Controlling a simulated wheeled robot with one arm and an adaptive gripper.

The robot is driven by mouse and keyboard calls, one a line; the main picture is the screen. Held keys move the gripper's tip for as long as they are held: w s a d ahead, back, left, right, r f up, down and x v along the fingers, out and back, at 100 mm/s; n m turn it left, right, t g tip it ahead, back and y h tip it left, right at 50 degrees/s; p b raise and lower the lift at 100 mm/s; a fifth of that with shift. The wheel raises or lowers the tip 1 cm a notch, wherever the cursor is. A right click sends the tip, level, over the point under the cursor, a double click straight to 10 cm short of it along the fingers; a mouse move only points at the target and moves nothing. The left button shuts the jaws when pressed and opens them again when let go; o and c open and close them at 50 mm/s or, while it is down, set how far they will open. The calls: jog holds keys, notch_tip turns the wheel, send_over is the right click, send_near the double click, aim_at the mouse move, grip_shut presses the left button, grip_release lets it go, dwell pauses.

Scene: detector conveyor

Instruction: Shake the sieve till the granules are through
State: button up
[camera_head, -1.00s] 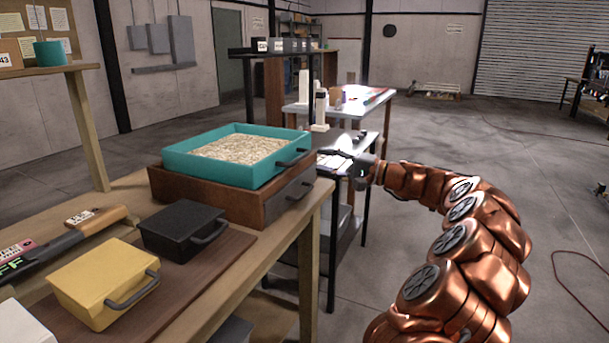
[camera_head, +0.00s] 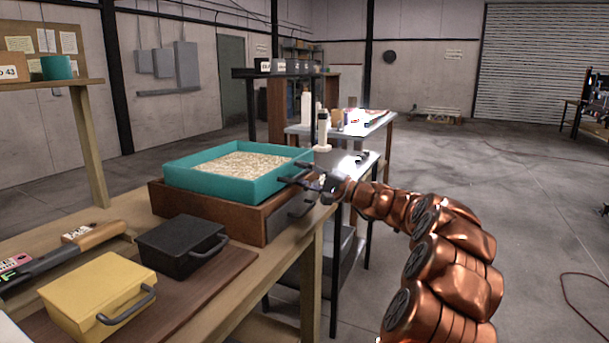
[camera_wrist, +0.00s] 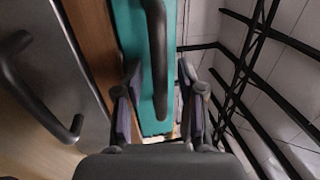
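The teal sieve (camera_head: 236,187) is a square tray filled with pale granules (camera_head: 244,164). It sits on a brown wooden box (camera_head: 205,215) on the workbench. The sieve's dark handle (camera_wrist: 158,60) sticks out on its right side. My gripper (camera_head: 302,176) is at this handle in the head view. In the wrist view my gripper (camera_wrist: 160,108) is open, with one finger on each side of the handle and a gap between pads and handle. The box's own dark handle (camera_wrist: 40,90) is at the left of the wrist view. The inside of the box is hidden.
A black lidded box (camera_head: 180,245) and a yellow lidded box (camera_head: 97,295) stand at the front of the workbench, with handles facing right. A side table with bottles (camera_head: 323,132) stands behind my gripper. The floor at right is open.

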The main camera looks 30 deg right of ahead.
jog(key=shift+w, duration=0.1)
jog(key=shift+c, duration=0.3)
grip_shut()
dwell(0.4)
